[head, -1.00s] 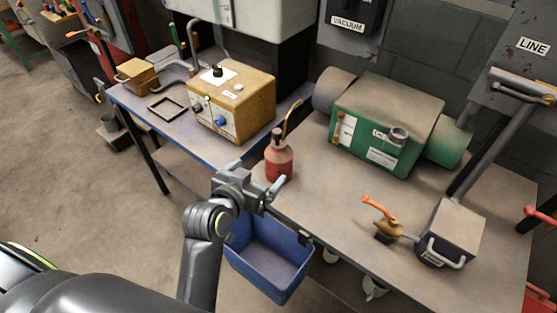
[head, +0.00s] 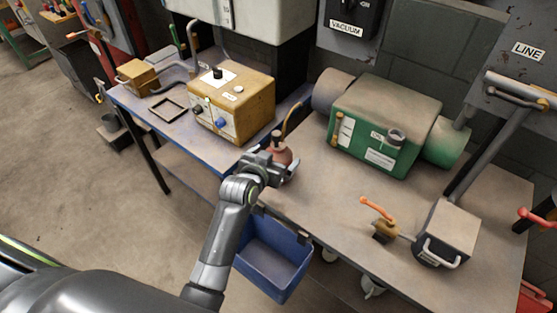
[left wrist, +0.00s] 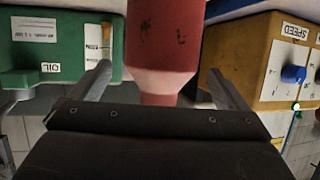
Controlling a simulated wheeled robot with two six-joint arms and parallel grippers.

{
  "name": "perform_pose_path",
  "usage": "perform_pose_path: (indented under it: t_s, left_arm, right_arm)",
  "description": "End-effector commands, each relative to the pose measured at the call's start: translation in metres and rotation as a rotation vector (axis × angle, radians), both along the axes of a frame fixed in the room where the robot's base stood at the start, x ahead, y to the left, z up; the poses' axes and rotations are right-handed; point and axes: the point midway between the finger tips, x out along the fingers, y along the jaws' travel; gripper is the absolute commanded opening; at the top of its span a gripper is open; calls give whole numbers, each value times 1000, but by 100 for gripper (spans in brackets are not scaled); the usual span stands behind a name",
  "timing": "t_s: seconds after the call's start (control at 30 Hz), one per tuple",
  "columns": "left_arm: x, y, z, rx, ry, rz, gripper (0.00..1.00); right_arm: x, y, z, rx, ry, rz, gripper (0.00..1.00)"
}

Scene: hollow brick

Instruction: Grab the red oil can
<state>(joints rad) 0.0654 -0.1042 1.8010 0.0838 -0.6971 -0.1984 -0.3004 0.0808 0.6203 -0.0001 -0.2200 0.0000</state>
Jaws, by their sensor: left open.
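The red oil can (head: 283,154) stands on the workbench in the head view, with a dark cap and a thin curved spout. My left gripper (head: 280,168) is at the can and hides its lower part. In the left wrist view the red can (left wrist: 165,40) fills the middle, between the two open fingers of the left gripper (left wrist: 160,88). The picture is upside down there. Gaps show between the can and the fingers, so it is not gripped. My right gripper is not in view.
A yellow control box (head: 232,108) stands to the left of the can. A green machine (head: 385,125) stands behind and right. A blue bin (head: 270,262) hangs at the bench's front edge below my arm. An orange-handled valve (head: 382,222) is at right. Bench between is clear.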

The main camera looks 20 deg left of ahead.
Motion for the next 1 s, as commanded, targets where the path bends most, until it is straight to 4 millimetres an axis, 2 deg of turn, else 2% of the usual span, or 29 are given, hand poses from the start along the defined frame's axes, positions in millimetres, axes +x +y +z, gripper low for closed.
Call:
perform_pose_path:
  t_s: [0.23, 0.57, 1.0]
  left_arm:
    - [23, -2, -9, 1, 1, 1, 96]
    - [27, -3, -11, 1, 0, 1, 96]
    - [26, -2, -11, 0, 0, 1, 40]
  right_arm:
    - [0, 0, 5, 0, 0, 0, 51]
    - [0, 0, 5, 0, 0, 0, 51]
    - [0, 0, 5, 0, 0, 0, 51]
